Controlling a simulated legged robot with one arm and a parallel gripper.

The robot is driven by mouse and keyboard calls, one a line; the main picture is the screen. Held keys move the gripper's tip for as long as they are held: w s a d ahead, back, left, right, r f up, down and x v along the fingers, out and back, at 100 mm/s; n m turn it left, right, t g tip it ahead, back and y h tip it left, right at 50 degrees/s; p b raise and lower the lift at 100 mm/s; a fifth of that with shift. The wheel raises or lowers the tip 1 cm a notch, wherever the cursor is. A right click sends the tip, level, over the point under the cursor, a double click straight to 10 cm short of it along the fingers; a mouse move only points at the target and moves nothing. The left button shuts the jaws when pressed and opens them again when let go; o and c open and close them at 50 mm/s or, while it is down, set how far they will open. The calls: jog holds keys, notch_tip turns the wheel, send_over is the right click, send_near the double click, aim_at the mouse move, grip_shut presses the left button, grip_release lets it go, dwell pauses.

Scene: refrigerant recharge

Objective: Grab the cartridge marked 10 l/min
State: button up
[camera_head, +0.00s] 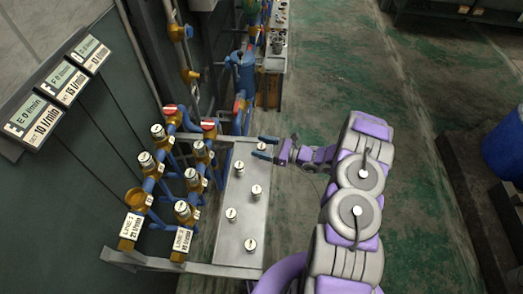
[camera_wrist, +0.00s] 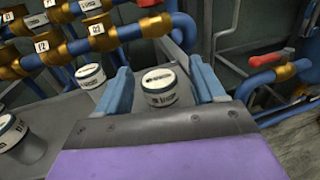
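Several small grey cartridges with white caps stand upright on a metal tray (camera_head: 238,222). The farthest cartridge (camera_head: 262,146) stands at the tray's far end, between the two blue fingers of my gripper (camera_head: 258,147). In the wrist view my gripper (camera_wrist: 160,82) is open, with one finger on each side of this cartridge (camera_wrist: 160,88), and a gap shows on both sides. Its label is too blurred to read, so I cannot tell if it is the 10 l/min one. Other cartridges (camera_wrist: 90,76) stand to the left in the wrist view.
Blue pipes with brass fittings (camera_head: 183,210) and more white-capped pieces run along the tray's left. A wall sign (camera_head: 36,118) reads "SET 10 l/min". A red-handled valve (camera_wrist: 270,58) is at the right in the wrist view. Green floor right of the tray is open.

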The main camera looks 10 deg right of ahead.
jog(key=c, duration=1.1)
jog(key=shift+r, duration=0.15)
